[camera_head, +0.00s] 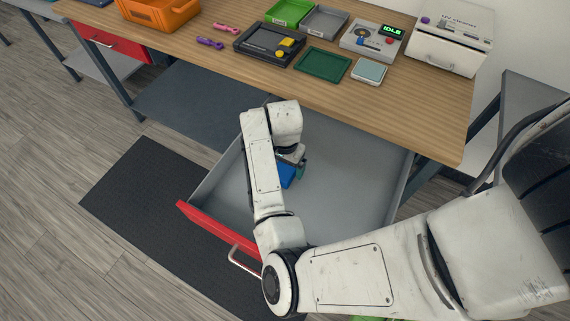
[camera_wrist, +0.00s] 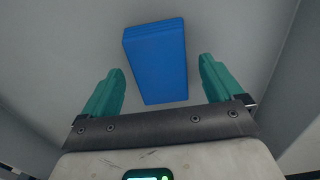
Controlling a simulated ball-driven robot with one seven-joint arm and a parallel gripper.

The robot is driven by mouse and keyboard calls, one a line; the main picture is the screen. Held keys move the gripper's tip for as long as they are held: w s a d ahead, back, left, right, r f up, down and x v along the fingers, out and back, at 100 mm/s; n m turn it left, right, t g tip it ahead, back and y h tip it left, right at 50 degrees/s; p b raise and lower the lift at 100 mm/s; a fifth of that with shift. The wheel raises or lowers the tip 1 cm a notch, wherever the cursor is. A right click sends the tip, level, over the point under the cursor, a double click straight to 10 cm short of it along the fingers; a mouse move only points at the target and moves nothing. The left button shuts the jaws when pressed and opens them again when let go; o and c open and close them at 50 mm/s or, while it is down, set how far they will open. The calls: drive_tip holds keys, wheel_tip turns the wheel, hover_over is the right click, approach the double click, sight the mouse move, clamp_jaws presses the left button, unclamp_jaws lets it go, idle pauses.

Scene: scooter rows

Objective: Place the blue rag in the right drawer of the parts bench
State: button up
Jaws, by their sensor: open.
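The blue rag (camera_head: 287,175) is a folded blue block inside the open right drawer (camera_head: 345,190), partly hidden by my arm in the head view. In the wrist view the rag (camera_wrist: 157,60) shows against the grey drawer floor, just beyond my fingertips and between their lines. My gripper (camera_wrist: 161,75) is open, with its two teal fingers apart and neither touching the rag. In the head view my gripper (camera_head: 298,165) is inside the drawer, mostly hidden behind my wrist. I cannot tell whether the rag rests flat on the floor.
The wooden bench top (camera_head: 400,110) is above the drawer, with a black device (camera_head: 268,45), green tray (camera_head: 323,64), orange bin (camera_head: 158,10) and UV cleaner (camera_head: 452,40). The left drawer (camera_head: 110,40) looks shut. A black mat (camera_head: 140,200) lies on the floor.

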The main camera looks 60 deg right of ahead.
sight(286, 168)
wheel_tip(286, 168, up, 12)
drive_tip(key=s+d+r+n+t+h, duration=0.1)
drive_tip(key=s+d+r+n+h, duration=0.2)
drive_tip(key=d+n, duration=0.35)
drive_tip(key=s+a+f+n+y, duration=0.1)
drive_tip(key=s+a+f+n, duration=0.2)
drive_tip(key=a, duration=0.3)
drive_tip(key=s+a+f+n+y, duration=0.1)
drive_tip(key=s+a+f+n, duration=0.2)
drive_tip(key=a, duration=0.3)
drive_tip(key=s+a+f+n, duration=0.4)
drive_tip(key=s+a, duration=0.1)
drive_tip(key=a, duration=0.1)
drive_tip(key=shift+n+y+b, duration=0.25)
drive_tip(key=shift+y+b, duration=0.1)
drive_tip(key=shift+y, duration=0.05)
